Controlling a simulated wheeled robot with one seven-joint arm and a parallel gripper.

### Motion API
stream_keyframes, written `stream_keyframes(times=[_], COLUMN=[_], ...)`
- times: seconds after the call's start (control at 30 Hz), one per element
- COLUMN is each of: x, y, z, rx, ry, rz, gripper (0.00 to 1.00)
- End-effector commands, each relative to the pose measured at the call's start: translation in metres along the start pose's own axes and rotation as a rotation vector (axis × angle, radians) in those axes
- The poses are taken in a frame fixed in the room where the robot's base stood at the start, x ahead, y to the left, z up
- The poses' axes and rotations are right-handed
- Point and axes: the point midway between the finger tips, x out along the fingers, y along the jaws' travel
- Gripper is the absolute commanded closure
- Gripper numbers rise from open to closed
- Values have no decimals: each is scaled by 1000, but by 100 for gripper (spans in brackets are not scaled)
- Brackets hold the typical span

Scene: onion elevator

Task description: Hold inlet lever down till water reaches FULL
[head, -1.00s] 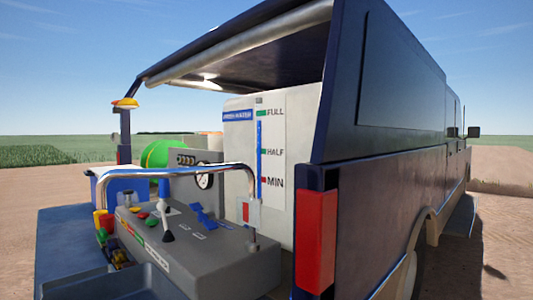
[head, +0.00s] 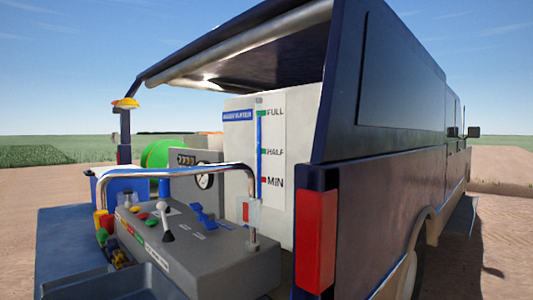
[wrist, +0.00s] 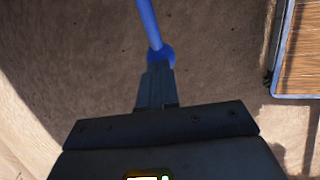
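The water gauge (head: 259,150) is on a pale tank (head: 236,160) in the truck's rear, with FULL, HALF and MIN marks. Its blue column reaches up to about the green FULL mark (head: 262,113). In the wrist view, a blue lever (wrist: 149,22) with a round blue knob (wrist: 160,54) runs down from the top edge. My gripper (wrist: 157,70) has its two fingers together, with the tips right at the knob, partly covering it. They appear to touch it; whether they press on it or grip it is hard to tell. My gripper is not visible in the head view.
A grey control box (head: 190,250) with small levers and buttons sits on the truck's rear bed, under a curved metal rail (head: 180,171). The truck's dark side (head: 390,180) and red tail light (head: 316,240) stand at right. Sandy ground (wrist: 60,60) shows below the lever.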

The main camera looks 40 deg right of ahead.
Motion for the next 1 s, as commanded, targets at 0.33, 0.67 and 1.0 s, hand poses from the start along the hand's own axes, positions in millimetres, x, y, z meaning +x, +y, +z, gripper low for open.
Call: stream_keyframes(times=[0.33,0.67,1.0], x=[6,-30,-91], y=[-8,3,9], z=[-3,-5,-12], rx=[-3,-3,1], ry=[4,2,2], rz=[-16,-10,0], gripper=[100,100,100])
